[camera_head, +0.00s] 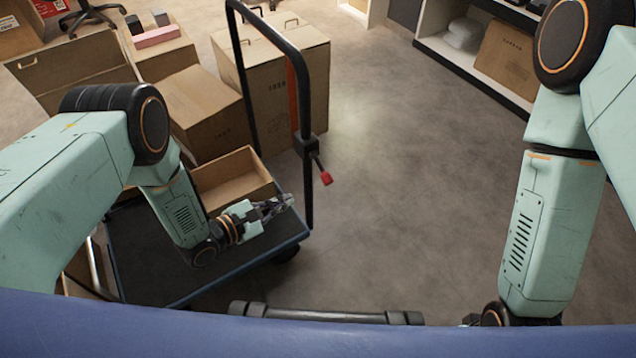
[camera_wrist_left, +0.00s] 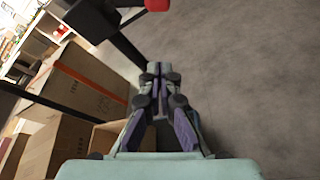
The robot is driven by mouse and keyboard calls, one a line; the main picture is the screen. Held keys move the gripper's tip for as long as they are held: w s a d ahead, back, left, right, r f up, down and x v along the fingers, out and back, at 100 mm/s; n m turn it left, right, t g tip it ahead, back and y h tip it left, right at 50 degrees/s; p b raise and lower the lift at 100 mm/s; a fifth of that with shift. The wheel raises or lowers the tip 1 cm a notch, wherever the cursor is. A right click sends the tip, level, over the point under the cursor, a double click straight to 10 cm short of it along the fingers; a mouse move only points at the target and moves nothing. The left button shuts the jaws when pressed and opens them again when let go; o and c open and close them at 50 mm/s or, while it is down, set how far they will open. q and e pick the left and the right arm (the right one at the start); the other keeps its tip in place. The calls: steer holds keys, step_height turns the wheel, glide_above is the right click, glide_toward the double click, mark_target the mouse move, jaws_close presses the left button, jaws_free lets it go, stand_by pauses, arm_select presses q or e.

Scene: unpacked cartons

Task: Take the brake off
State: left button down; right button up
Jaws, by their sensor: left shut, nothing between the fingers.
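The cart (camera_head: 200,284) has a dark flat deck and a tall black handle (camera_head: 300,85). A short black lever with a red tip (camera_head: 326,178) sticks out low on the handle's right post, pointing down and right. The red tip also shows at the top edge of the left wrist view (camera_wrist_left: 157,5), partly cut off. My left gripper (camera_head: 289,201) is shut and empty above the deck, below and left of the red tip. Its fingertips (camera_wrist_left: 155,68) point towards the lever's black mount (camera_wrist_left: 112,30), with a visible gap. My right gripper is hidden below the frame.
An open carton (camera_head: 232,180) stands on the deck beside my left forearm. Closed cartons (camera_head: 282,90) stand behind the handle, with more boxes to the left. A shelf (camera_head: 470,68) lines the back right. The floor right of the cart is clear.

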mark_target(322, 168)
arm_select(q)
steer(key=b+x, duration=0.4)
steer(key=x, duration=0.6)
steer(key=shift+s+d+r+p, duration=0.2)
steer(key=shift+s+r, duration=0.05)
steer(key=shift+r, duration=0.3)
steer(key=shift+s+d+r+p, duration=0.2)
steer(key=shift+s+r, duration=0.1)
steer(key=shift+r, duration=0.3)
steer(key=shift+s+d+r+p, duration=0.15)
steer(key=shift+s+r, duration=0.1)
steer(key=shift+r, duration=0.3)
steer(key=shift+s, duration=0.1)
